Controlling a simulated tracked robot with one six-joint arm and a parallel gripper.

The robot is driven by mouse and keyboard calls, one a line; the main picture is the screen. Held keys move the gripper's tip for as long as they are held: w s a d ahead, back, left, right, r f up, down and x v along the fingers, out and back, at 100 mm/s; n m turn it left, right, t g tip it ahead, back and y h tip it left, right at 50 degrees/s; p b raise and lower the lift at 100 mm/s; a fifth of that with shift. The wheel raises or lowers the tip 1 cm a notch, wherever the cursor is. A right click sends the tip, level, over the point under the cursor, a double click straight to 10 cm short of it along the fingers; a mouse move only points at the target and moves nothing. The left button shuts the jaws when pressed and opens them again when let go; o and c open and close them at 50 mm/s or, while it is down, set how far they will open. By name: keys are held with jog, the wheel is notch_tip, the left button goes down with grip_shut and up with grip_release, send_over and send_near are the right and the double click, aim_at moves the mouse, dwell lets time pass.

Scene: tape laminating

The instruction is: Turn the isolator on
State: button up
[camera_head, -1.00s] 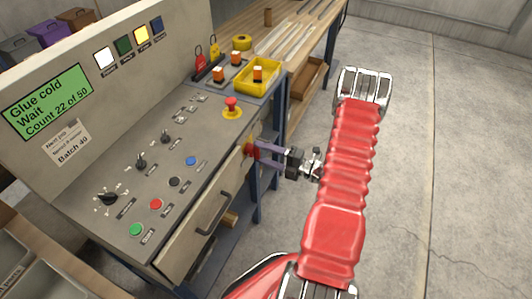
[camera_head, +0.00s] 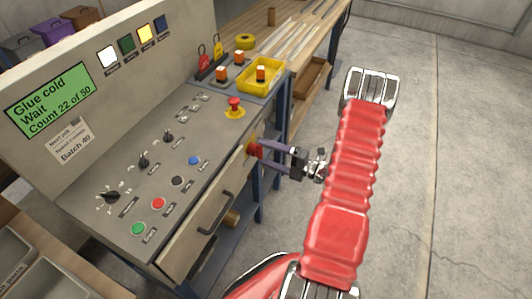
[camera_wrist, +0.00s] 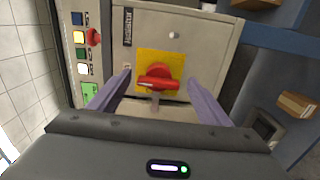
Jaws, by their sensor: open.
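The isolator is a red rotary handle (camera_wrist: 158,78) on a yellow plate (camera_wrist: 172,58), on the side face of the grey console. In the wrist view the handle lies nearly crosswise between my two purple fingers. In the head view the red handle (camera_head: 254,150) shows at the console's right side, at the fingertips. My gripper (camera_head: 268,149) is open, with one finger on each side of the handle. In the wrist view, my gripper (camera_wrist: 160,85) shows a gap between each finger and the handle. I cannot tell whether any finger touches it.
The console panel (camera_head: 130,190) carries several buttons and knobs and a red emergency stop (camera_head: 235,106). A green screen (camera_head: 50,100) reads "Glue cold Wait Count 22 of 50". A drawer handle (camera_head: 216,212) sticks out below. A yellow tray (camera_head: 258,84) stands behind. Floor on the right is clear.

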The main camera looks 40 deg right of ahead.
jog(key=v, duration=1.3)
dwell(0.4)
